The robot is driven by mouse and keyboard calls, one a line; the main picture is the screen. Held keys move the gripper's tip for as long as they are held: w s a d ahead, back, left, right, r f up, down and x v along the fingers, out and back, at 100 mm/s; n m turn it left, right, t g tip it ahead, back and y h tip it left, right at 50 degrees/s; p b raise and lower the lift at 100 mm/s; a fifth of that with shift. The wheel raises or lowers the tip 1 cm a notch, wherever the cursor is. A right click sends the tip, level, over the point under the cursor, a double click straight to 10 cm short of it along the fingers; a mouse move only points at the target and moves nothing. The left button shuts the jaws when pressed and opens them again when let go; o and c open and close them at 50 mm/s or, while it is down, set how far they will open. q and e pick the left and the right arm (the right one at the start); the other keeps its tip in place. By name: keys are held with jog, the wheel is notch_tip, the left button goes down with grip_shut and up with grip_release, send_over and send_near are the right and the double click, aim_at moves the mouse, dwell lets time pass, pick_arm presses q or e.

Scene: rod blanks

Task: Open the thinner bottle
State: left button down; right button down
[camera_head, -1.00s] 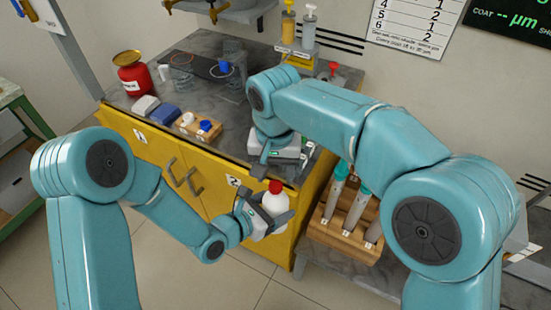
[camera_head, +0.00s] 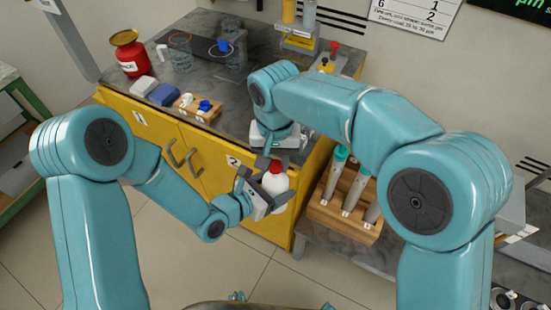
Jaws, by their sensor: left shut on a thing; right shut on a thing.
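The thinner bottle (camera_head: 275,182) is white with a red cap (camera_head: 276,168). It is upright in front of the yellow cabinet, clear of the floor. My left gripper (camera_head: 266,199) is shut around the bottle's body from the left. My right gripper (camera_head: 275,164) comes down from above and is shut on the red cap; its fingers partly hide the cap. The cap sits at the top of the bottle, and I see no gap between them.
The yellow cabinet (camera_head: 215,165) with a grey worktop stands behind the bottle. On it are a red can (camera_head: 129,55), glass beakers (camera_head: 180,50) and a wooden block (camera_head: 198,108). A wooden rack (camera_head: 345,200) with several tools stands right of the bottle.

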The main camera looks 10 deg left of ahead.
jog(key=n, duration=0.4)
jog(key=shift+r, duration=0.2)
dwell(0.4)
jog(key=shift+r, duration=0.95)
